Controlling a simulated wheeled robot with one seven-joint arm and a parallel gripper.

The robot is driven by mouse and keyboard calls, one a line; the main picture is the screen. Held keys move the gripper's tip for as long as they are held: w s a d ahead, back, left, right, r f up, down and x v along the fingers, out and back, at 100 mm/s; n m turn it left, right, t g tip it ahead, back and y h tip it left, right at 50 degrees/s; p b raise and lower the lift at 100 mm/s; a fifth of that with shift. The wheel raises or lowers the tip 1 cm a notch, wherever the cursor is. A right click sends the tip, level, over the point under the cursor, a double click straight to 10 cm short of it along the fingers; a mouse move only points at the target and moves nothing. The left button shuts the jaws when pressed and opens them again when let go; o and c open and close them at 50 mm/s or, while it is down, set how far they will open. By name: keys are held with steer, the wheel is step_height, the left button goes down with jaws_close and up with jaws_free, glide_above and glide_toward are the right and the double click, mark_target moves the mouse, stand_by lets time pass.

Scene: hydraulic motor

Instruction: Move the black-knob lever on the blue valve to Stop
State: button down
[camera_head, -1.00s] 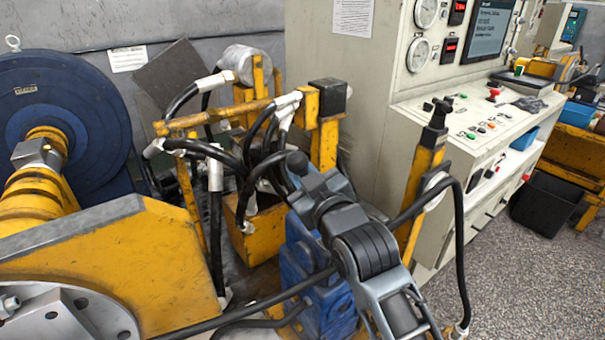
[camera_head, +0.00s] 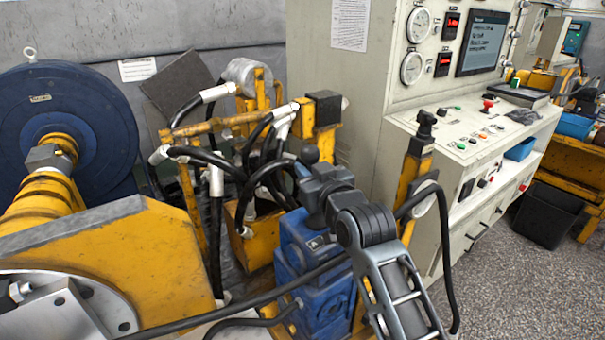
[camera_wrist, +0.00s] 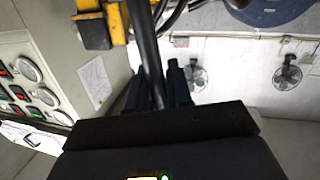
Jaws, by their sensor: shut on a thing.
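The blue valve (camera_head: 312,290) stands low in the middle of the head view, partly hidden behind my arm. In the wrist view my gripper (camera_wrist: 160,85) is shut on a dark rod, the lever (camera_wrist: 148,45), which runs between the two fingers and up out of the picture. The lever's lower end and the valve's position markings cannot be made out.
Black hoses (camera_head: 255,165) crowd the left of my gripper. A yellow post (camera_head: 415,175) and a looping hose (camera_head: 447,250) stand to the right. The control cabinet (camera_head: 340,90) is behind. A yellow machine frame (camera_head: 150,265) fills the lower left.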

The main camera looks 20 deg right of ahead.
steer(key=shift+w+d+m, duration=0.15)
steer(key=shift+d+m, duration=0.45)
steer(key=shift+d, duration=0.2)
steer(key=c, duration=1.1)
jaws_free()
steer(key=s, duration=0.7)
steer(key=shift+s+r+b, duration=0.35)
steer(key=shift+r+b, duration=0.05)
steer(key=shift+b, duration=0.05)
